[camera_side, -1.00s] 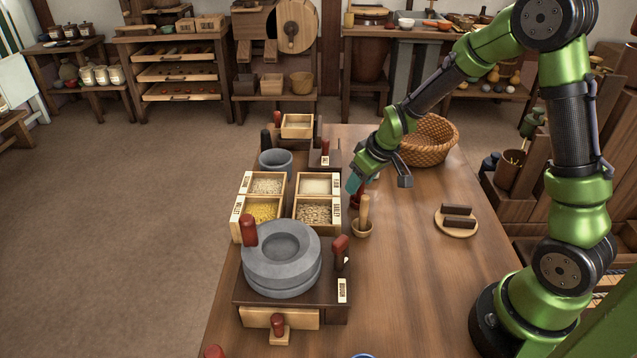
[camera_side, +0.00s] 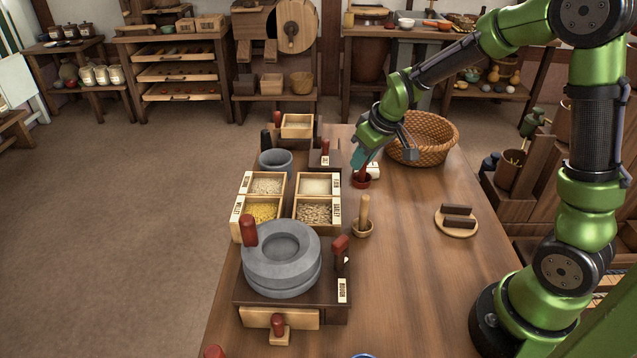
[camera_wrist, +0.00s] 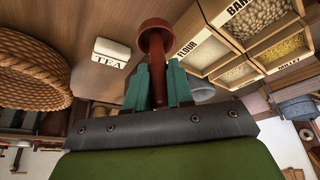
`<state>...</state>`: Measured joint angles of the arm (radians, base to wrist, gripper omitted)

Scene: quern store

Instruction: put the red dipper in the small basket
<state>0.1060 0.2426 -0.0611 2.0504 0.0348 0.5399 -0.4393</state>
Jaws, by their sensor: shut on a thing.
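The red dipper (camera_side: 362,181) hangs from my gripper (camera_side: 362,163), cup end down. In the wrist view its cup (camera_wrist: 156,27) and handle show, with the handle between the teal fingers of my gripper (camera_wrist: 158,85). The gripper is shut on the handle. The dipper appears a little above the table; the exact gap is hard to tell. The woven basket (camera_side: 440,150) stands to the right of my gripper on the table and partly behind it. Its rim and side also show at the left of the wrist view (camera_wrist: 30,75). The inside is only partly visible.
A white TEA container (camera_side: 374,172) stands close beside the dipper. Grain boxes (camera_side: 290,201) and a stone quern (camera_side: 283,270) are to the left. A pale wooden dipper (camera_side: 363,213) and a round board (camera_side: 456,231) stand nearer the front.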

